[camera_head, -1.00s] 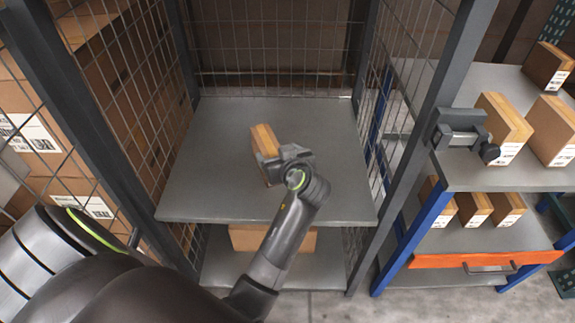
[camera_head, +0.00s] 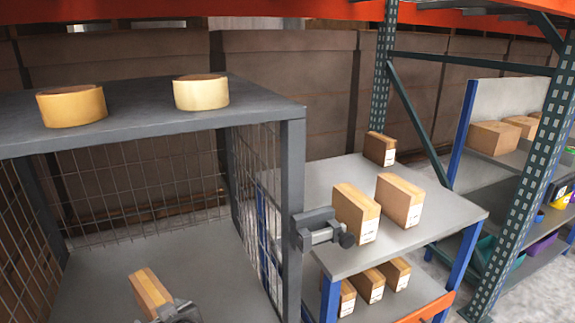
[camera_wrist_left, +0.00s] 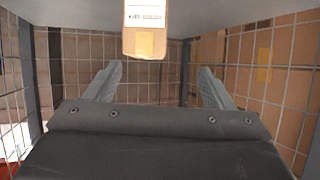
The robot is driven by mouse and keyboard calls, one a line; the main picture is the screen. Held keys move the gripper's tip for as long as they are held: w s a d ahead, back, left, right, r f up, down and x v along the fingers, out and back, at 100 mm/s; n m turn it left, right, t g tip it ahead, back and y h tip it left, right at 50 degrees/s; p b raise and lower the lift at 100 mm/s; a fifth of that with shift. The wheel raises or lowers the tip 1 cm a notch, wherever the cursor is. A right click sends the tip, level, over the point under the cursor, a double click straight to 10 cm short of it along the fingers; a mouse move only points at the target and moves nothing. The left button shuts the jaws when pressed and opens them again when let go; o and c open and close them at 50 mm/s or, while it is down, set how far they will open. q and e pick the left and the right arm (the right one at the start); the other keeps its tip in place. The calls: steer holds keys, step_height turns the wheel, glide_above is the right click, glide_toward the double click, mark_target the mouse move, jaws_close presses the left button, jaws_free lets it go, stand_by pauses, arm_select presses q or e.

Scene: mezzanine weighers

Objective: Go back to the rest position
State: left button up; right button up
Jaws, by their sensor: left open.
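My left gripper (camera_head: 178,312) shows at the bottom edge of the head view, partly cut off, beside a cardboard box on the cage shelf (camera_head: 110,270). The box (camera_head: 150,290) is light brown with a paler tape strip. In the left wrist view my left gripper (camera_wrist_left: 158,82) is open, with nothing between its fingers. The box (camera_wrist_left: 145,30) appears there upside down at the top, with a white label, beyond the fingertips and apart from them. My right gripper is not in view.
Two tape rolls, left (camera_head: 72,105) and right (camera_head: 201,92), lie on the cage's top (camera_head: 140,115). Mesh walls and a post (camera_head: 291,215) with a clamp-like fitting (camera_head: 322,228) border the shelf. A grey rack (camera_head: 440,205) with several boxes stands to the right.

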arm_select(q)
steer(key=s+a+f+m+g+h, duration=0.15)
steer(key=s+f, duration=0.25)
steer(key=s, duration=0.4)
steer(key=s+f+m+g+h, duration=0.1)
steer(key=s+f+m+h, duration=0.25)
steer(key=s, duration=0.45)
steer(key=s+d+f+m+g+h, duration=0.1)
steer(key=s+d+m+g+h, duration=0.2)
steer(key=s, duration=1)
step_height(320, 180, down, 20)
steer(key=a+m+p, duration=0.1)
steer(key=p, duration=0.4)
steer(key=s+d+f+g+p, duration=0.1)
steer(key=s+f+p, duration=0.3)
steer(key=s+f, duration=0.7)
steer(key=s, duration=0.3)
steer(key=shift+s+f+h+p, duration=0.15)
steer(key=shift+s+h+p, duration=0.15)
steer(key=shift+h, duration=0.1)
steer(key=shift+c, duration=0.5)
